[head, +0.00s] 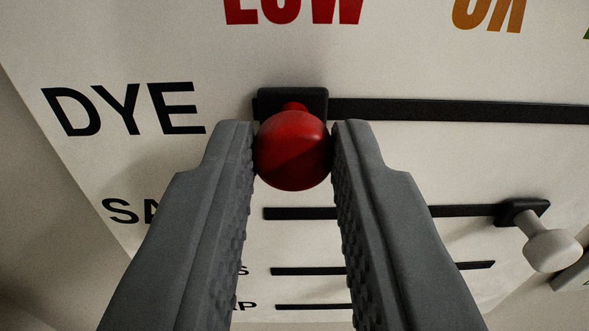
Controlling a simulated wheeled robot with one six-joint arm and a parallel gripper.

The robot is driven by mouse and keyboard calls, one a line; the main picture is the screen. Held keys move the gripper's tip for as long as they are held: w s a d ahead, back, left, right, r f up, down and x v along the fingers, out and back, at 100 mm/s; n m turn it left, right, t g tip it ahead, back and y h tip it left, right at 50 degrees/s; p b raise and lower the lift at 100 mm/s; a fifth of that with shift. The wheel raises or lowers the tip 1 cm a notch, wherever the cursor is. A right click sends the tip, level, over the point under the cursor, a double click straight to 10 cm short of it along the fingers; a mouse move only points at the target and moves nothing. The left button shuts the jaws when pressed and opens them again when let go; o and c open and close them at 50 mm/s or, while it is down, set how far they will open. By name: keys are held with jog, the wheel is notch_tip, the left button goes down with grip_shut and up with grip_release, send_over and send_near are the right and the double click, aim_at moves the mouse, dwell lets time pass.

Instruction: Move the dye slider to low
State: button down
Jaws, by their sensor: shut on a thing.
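The dye slider's red round knob (292,150) sits between the fingertips of my gripper (293,152), which is shut on it. Its black carriage (310,98) is at the left end of the black dye track (460,110), under the red LOW heading (293,8). The black DYE label (125,110) is to the left of the track. The track runs on to the right past the picture edge. My fingers hide parts of the board below the knob.
A second slider with a pale knob (552,248) is at the right on a lower track (420,211). More thin tracks lie below, partly behind my fingers. An orange OK heading (488,14) is at the top right. The white board's left edge slants at the left.

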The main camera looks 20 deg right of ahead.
jog(key=c, duration=1.2)
grip_release()
jog(key=shift+w+a, duration=0.1)
jog(key=shift+a, duration=0.15)
jog(key=shift+c, duration=0.2)
jog(key=v, duration=1.7)
jog(key=shift+s, duration=0.25)
jog(key=shift+r, duration=0.1)
